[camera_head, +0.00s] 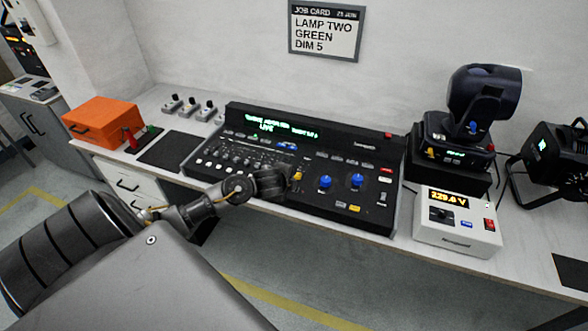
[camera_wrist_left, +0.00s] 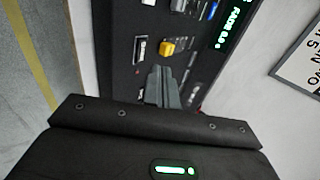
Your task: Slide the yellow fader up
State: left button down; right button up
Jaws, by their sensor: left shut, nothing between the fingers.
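The yellow fader cap (camera_head: 297,176) sits on the black lighting console (camera_head: 340,213), just right of my left gripper (camera_head: 286,182) in the head view. In the left wrist view the yellow cap (camera_wrist_left: 167,47) stands right ahead of the fingertips of my left gripper (camera_wrist_left: 164,70). The fingers are shut with nothing between them. They are beside the cap, and I cannot tell whether they touch it. The gripper hides part of the console's front middle in the head view. My right gripper is not in view.
Blue knobs (camera_head: 357,181) stand right of the fader. A white voltage box (camera_head: 457,222) and moving-head lamp (camera_head: 480,100) are further right. An orange case (camera_head: 101,121) is at the left. A job card (camera_head: 326,31) hangs on the wall.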

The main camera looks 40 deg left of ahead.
aim_at(298, 176)
pick_arm(q)
jog(key=x, duration=0.7)
jog(key=shift+a, duration=0.1)
jog(key=shift+w, duration=0.15)
